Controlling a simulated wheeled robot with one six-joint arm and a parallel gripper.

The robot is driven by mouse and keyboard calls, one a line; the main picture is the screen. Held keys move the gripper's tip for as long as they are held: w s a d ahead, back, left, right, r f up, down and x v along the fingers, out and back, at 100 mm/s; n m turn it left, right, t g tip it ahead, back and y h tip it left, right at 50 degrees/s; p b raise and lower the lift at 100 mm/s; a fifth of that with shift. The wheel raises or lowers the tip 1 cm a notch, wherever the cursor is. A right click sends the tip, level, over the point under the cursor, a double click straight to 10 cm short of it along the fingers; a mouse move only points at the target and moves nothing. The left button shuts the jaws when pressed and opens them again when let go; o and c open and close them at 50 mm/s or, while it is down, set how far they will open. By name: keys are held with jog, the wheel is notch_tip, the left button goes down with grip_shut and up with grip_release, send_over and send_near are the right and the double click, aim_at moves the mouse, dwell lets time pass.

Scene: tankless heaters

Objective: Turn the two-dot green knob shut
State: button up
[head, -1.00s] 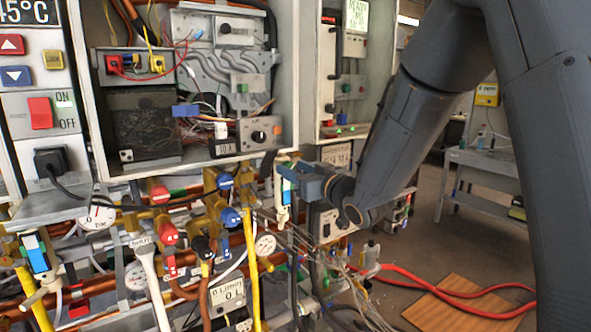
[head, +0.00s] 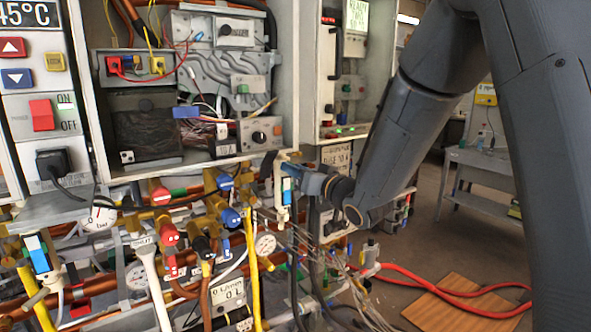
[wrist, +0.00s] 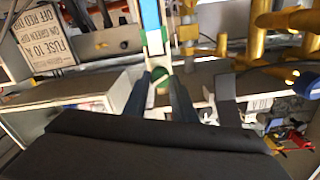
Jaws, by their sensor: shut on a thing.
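My gripper (head: 300,180) is at a slim white upright fitting (head: 286,206) with a blue panel, right of the pipework. In the wrist view, my two fingers (wrist: 163,97) point at the lower end of this fitting (wrist: 156,42). They are close on either side of a small green knob (wrist: 163,80) and are shut on it. The fingers hide much of the knob, and I cannot make out its dots. In the head view the held knob is hidden behind the fitting and my jaws.
Red-ended valves (head: 168,232) and blue-ended valves (head: 230,217) crowd the left. An open cabinet (head: 180,166) is above. Loose thin wires (head: 325,250) hang below my gripper.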

jog(key=shift+d+m+p, duration=0.1)
jog(key=shift+m+p, duration=0.45)
jog(key=shift+m, duration=1.75)
jog(key=o, duration=1)
jog(key=shift+o, duration=0.2)
jog(key=b+v, duration=0.2)
jog(key=v, duration=0.5)
jog(key=shift+s+d, duration=0.25)
jog(key=shift+s, duration=0.1)
